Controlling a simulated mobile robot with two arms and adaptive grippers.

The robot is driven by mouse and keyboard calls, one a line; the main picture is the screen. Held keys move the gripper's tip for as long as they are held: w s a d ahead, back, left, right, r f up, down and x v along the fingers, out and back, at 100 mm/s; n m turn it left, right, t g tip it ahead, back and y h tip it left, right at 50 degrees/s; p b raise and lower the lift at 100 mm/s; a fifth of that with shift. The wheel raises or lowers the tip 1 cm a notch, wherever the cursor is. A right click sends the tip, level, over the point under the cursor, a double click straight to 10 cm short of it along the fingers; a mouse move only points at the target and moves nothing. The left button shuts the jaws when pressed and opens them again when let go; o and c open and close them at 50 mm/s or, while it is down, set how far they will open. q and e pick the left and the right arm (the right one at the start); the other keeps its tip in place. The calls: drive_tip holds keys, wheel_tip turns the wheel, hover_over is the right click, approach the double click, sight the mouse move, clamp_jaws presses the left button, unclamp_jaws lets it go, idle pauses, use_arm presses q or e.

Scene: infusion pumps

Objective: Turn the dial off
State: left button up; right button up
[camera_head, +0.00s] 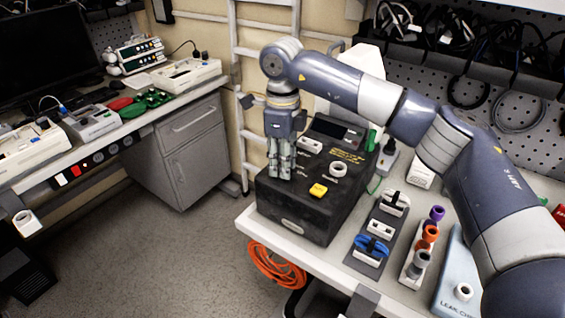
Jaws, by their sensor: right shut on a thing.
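A black box-shaped device (300,213) stands at the near left corner of the right-hand workbench. Its top carries a yellow button (318,190), a white round dial or port (338,170), a white switch-like piece (310,146) and a dark display (338,128). My right gripper (280,172) points straight down over the left part of the device's top. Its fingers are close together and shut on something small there. The fingers hide that part, so I cannot tell whether it is a dial. My left gripper is not in view.
Beside the device on the bench (398,290) are a grey plate with blue clamp (371,248), a rack with coloured caps (427,237) and a light-blue tester (455,275). An orange cable coil (275,267) hangs below. Open floor lies left.

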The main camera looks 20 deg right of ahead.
drive_tip(key=shift+r+n, duration=0.1)
drive_tip(key=shift+n, duration=0.5)
drive_tip(key=o, duration=1.1)
wheel_tip(320, 180, up, 12)
drive_tip(key=shift+f, duration=0.1)
